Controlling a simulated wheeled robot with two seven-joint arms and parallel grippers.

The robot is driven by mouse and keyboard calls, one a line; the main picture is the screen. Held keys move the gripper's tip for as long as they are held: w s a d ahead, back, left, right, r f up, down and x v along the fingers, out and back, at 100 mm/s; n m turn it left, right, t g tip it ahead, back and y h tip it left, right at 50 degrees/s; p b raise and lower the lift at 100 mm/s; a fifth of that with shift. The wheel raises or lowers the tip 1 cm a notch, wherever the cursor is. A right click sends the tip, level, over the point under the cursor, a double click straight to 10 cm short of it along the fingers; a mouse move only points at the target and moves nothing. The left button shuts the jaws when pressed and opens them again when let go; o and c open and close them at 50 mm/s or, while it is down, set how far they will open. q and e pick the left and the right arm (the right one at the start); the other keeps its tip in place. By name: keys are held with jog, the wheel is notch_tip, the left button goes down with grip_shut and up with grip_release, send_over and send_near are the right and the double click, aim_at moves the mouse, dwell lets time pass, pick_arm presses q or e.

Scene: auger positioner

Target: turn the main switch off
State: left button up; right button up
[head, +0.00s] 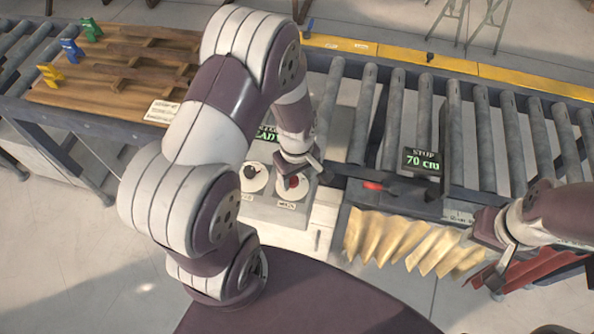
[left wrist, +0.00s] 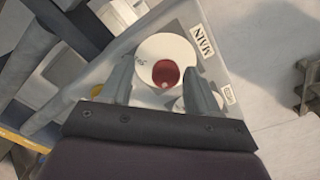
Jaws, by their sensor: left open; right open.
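The main switch is a red knob (head: 294,182) on a round white dial, on the right of a grey control box (head: 270,211). In the left wrist view the red knob (left wrist: 167,74) sits on its white dial (left wrist: 150,50) beside a MAIN label (left wrist: 205,40). My left gripper (head: 300,176) is over this dial, its open fingers (left wrist: 161,82) on either side of the red knob. I cannot tell whether they touch it. My right gripper (head: 488,250) is open at the right, by the gold bellows, partly hidden by its own wrist.
A second white dial with a dark knob (head: 250,172) is left of the main switch. Gold bellows (head: 405,242) lie to the right, below the roller conveyor (head: 480,130). A wooden board (head: 110,80) with small coloured pieces is at the left.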

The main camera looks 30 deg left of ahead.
pick_arm(q)
jog(key=shift+d+f, duration=0.1)
jog(key=shift+f, duration=0.15)
jog(key=shift+s+a+f, duration=0.1)
jog(key=shift+s+a, duration=0.1)
jog(key=shift+a, duration=0.3)
jog(key=shift+s+a+f, duration=0.1)
jog(key=shift+s+a, duration=0.05)
jog(key=shift+a, duration=0.3)
jog(key=shift+c, duration=0.2)
jog(key=c, duration=0.5)
jog(key=shift+w+d, duration=0.15)
jog(key=shift+d, duration=0.1)
jog(key=c, duration=0.5)
pick_arm(e)
jog(key=shift+s+a+r, duration=0.15)
jog(key=shift+a, duration=0.25)
jog(key=shift+s+a+r, duration=0.1)
jog(key=shift+a, duration=0.25)
